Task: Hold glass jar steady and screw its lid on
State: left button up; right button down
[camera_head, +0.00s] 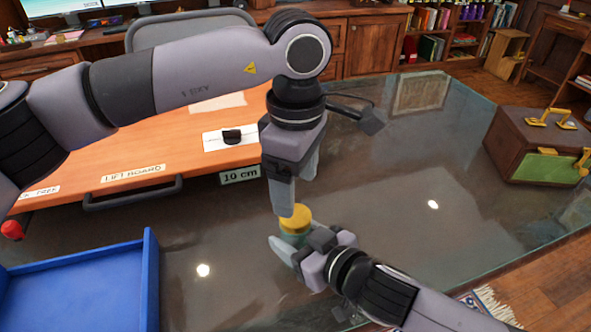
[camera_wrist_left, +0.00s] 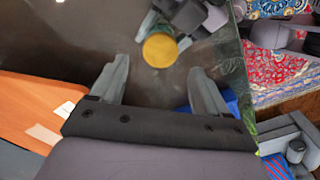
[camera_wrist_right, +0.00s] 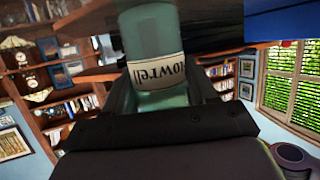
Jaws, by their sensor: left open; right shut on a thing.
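The glass jar (camera_head: 294,240) is greenish and stands at the middle of the glass table, with a yellow lid (camera_head: 295,218) on its top. The jar with its white label also shows in the right wrist view (camera_wrist_right: 155,62). My right gripper (camera_head: 290,250) is shut on the jar from the front right. My left gripper (camera_head: 293,190) points down above the lid, open and empty. In the left wrist view the round yellow lid (camera_wrist_left: 160,50) lies beyond and between the open fingertips. Whether the lid is threaded tight cannot be told.
A blue tray (camera_head: 151,285) is at the front left. An orange lift board (camera_head: 150,160) with a black knob and a "10 cm" label is behind it. A brown and green box (camera_head: 535,135) with yellow handles stands at the right. The glass table (camera_head: 430,190) is clear between.

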aim_at(296, 215)
pick_arm(q)
jog(key=n, duration=0.4)
jog(key=shift+r+n, duration=0.15)
jog(key=shift+n, duration=0.25)
jog(key=n, duration=0.6)
jog(key=shift+r, duration=0.2)
jog(key=n, duration=0.6)
jog(key=shift+r, duration=0.2)
jog(key=n, duration=0.5)
jog(key=shift+r, duration=0.15)
jog(key=shift+f, duration=4)
jog(key=shift+c, duration=0.2)
